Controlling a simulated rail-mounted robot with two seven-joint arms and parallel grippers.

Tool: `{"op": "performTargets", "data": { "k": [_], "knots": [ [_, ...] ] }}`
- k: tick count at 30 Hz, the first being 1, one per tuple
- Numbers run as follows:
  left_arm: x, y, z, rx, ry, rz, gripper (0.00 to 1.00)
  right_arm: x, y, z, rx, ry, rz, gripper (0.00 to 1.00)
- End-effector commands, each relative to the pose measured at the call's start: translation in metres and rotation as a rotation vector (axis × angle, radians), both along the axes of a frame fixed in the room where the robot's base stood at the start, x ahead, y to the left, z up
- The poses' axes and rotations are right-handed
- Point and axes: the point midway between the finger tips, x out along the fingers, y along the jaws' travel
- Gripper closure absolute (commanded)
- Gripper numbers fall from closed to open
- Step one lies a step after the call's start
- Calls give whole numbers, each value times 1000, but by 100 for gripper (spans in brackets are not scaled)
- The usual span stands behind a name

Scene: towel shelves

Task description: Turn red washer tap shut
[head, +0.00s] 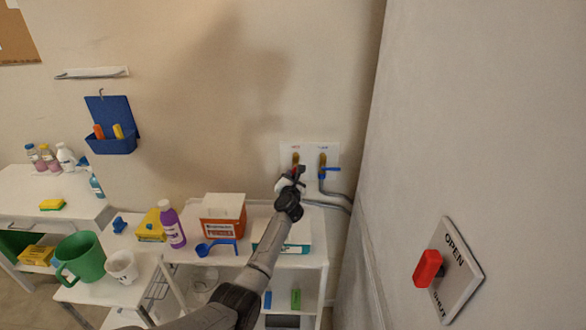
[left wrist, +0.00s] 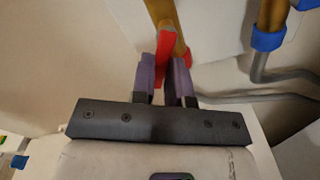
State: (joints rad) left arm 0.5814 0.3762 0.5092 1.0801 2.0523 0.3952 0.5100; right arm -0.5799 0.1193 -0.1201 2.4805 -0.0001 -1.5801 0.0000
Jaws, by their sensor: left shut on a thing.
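The red washer tap's brass body (head: 296,158) is on a white wall plate, at the left of two taps. My left gripper (head: 297,174) reaches up to it and hides most of its handle in the head view. In the left wrist view the red handle (left wrist: 163,48) runs down from the brass body between the two purple fingers of my left gripper (left wrist: 164,68). The fingers are shut on the handle. My right gripper is in neither view.
The blue-handled tap (head: 329,169) stands close on the right, with grey hoses below. An orange-white box (head: 223,214), purple bottle (head: 171,224) and blue scoop (head: 216,246) stand on the shelf below. A red OPEN/SHUT switch (head: 428,269) is on the right wall.

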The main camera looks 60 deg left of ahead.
Motion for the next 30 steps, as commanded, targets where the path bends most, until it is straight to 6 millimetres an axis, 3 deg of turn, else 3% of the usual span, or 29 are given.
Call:
{"op": "performTargets", "data": {
  "k": [1, 12, 30],
  "knots": [
    [-1, 1, 7, 25, 42, 1, 100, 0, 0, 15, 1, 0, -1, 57],
    [-8, 5, 13, 223, 332, -1, 100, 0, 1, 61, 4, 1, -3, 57],
    [-12, 8, 24, 500, 734, -1, 100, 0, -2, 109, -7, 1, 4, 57]
  ]
}}
